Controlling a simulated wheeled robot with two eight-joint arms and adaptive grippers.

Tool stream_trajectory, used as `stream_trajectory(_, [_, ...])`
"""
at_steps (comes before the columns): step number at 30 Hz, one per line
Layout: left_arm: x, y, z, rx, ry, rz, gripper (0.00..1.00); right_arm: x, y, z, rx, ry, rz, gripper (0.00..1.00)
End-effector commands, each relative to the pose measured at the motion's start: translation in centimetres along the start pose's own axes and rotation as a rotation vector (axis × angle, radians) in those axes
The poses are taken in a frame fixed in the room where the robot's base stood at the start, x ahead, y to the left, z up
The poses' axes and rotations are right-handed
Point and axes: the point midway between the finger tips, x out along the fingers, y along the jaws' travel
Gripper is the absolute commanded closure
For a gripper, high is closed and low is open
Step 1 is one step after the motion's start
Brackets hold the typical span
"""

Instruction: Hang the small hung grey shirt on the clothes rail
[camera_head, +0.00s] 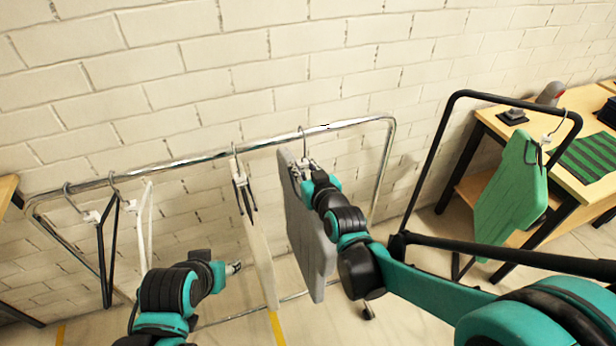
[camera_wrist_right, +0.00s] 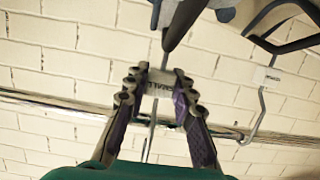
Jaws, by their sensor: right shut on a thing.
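The grey shirt (camera_head: 307,240) hangs from its hanger near the right part of the chrome clothes rail (camera_head: 265,143). My right gripper (camera_head: 304,168) is shut on the hanger just below its hook (camera_head: 302,131). In the right wrist view the fingers (camera_wrist_right: 160,85) close around the hanger's pale, lettered tag (camera_wrist_right: 160,80), and the rail (camera_wrist_right: 60,104) runs behind them. The hook overlaps the rail's line in the head view; I cannot tell whether it bears on it. My left gripper (camera_head: 233,267) is low, beside the cream garment, apart from the grey shirt; its jaw opening is unclear.
A cream garment (camera_head: 256,240) hangs left of the grey shirt. A black hanger (camera_head: 107,250) and a white hanger (camera_head: 145,225) hang farther left. A green shirt (camera_head: 512,190) hangs on a black stand (camera_head: 437,150) at right, beside a wooden desk (camera_head: 575,180).

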Motion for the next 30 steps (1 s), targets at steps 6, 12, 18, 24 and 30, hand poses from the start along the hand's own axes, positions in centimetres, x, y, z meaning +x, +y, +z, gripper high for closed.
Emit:
stream_trajectory(6, [0.3,0.0,0.2,0.000,0.000,0.000,0.51,2.8,0.0,-0.7,-0.001,0.001,0.000,1.00])
stream_trajectory(12, [1.4,0.0,1.0,0.000,0.000,0.000,0.51,4.2,0.0,0.4,0.000,0.001,0.000,1.00])
stream_trajectory(18, [2.2,0.0,1.6,0.000,0.000,0.000,0.51,4.4,0.0,1.5,0.000,0.001,0.001,1.00])
stream_trajectory(24, [2.3,0.0,1.6,0.000,0.000,0.000,0.51,4.5,0.0,1.6,0.000,0.001,0.001,1.00])
stream_trajectory(30, [2.2,0.0,1.6,0.000,0.000,0.000,0.51,4.4,0.0,1.6,0.000,0.001,0.001,0.70])
